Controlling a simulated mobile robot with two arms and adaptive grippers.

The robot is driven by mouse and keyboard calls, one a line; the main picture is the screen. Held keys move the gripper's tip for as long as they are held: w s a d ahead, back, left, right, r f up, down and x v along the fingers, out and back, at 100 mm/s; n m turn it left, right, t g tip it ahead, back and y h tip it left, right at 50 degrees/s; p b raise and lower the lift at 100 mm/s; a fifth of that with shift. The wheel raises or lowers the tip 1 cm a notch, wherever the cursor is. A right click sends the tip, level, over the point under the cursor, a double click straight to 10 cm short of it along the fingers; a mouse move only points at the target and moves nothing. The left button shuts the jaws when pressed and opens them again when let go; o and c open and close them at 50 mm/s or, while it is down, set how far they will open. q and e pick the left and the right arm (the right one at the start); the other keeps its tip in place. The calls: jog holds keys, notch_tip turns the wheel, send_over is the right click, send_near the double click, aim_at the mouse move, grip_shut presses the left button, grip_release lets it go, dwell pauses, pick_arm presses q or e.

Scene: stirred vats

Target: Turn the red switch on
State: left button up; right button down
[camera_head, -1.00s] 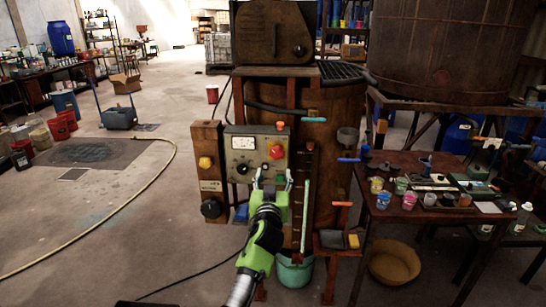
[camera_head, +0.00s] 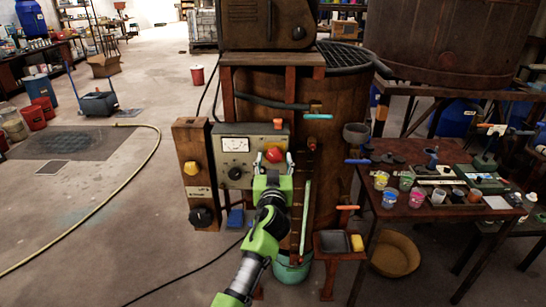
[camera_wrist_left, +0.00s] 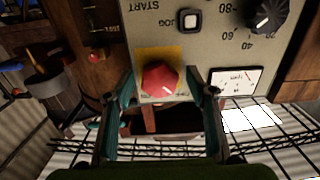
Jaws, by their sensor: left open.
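The red switch (camera_head: 272,154) is a faceted red knob on the right side of a grey control panel (camera_head: 229,171). In the left wrist view the red switch (camera_wrist_left: 160,79) sits on a yellow plate and has a pale mark on its face. My left gripper (camera_head: 274,160) is open in front of the panel. In the left wrist view its fingers (camera_wrist_left: 163,92) stand on either side of the switch's lower part, apart from it as far as I can see. Lettering below the switch is partly hidden. My right gripper is not in view.
The panel also carries a meter (camera_head: 235,145) and a black dial (camera_wrist_left: 268,14). A wooden box with a yellow button (camera_head: 191,168) stands at its left. A blue-handled valve (camera_head: 358,161) and a cluttered table (camera_head: 402,210) are at the right. The floor at left is mostly open.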

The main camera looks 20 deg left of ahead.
pick_arm(q)
jog(key=shift+s+d+r, duration=0.1)
jog(key=shift+s, duration=0.05)
jog(key=c, duration=0.4)
jog(key=shift+s, duration=0.1)
jog(key=c, duration=0.7)
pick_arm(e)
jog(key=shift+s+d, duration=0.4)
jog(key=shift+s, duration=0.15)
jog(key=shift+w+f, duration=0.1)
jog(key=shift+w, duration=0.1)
